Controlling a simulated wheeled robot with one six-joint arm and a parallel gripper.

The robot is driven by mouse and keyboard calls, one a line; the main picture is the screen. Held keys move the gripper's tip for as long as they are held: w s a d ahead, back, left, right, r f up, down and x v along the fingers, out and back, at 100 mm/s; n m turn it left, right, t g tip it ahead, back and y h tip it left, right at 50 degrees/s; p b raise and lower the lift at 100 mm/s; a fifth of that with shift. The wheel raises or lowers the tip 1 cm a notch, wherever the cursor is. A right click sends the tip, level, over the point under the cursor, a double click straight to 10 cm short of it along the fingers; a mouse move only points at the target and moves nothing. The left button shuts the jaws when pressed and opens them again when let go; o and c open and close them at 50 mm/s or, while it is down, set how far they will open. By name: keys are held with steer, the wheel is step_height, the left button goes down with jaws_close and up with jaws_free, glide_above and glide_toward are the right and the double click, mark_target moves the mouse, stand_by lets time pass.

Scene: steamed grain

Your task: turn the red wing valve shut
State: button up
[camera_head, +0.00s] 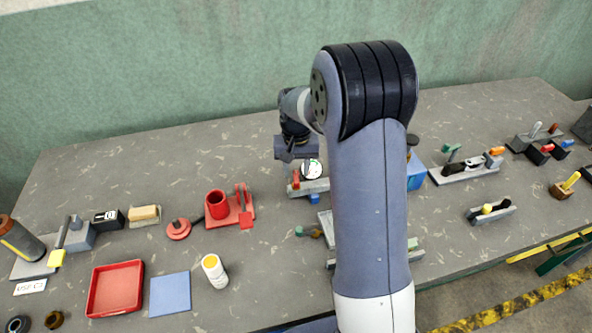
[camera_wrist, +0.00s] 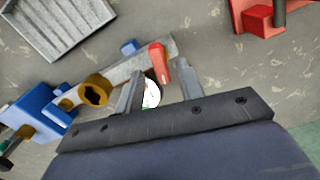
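The red wing valve (camera_wrist: 158,62) is a small red handle standing on a grey metal bar (camera_wrist: 125,70) in the wrist view. In the head view the red handle (camera_head: 295,180) shows at the left end of that bar, beside a round white gauge (camera_head: 312,169). My gripper (camera_wrist: 159,80) is open, with its two fingers apart on either side of the handle's near end. I cannot tell whether either finger touches it. In the head view my gripper (camera_head: 292,157) is just above and behind the valve, and its fingertips are hard to make out.
A blue fitting with a brass ring (camera_wrist: 95,93) is left of the valve in the wrist view, near a grey ribbed tray (camera_wrist: 62,22). A red stand with a cup (camera_head: 217,205) is to the left. My arm hides part of the table's middle.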

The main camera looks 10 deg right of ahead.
steer(key=shift+f, duration=0.95)
jaws_close()
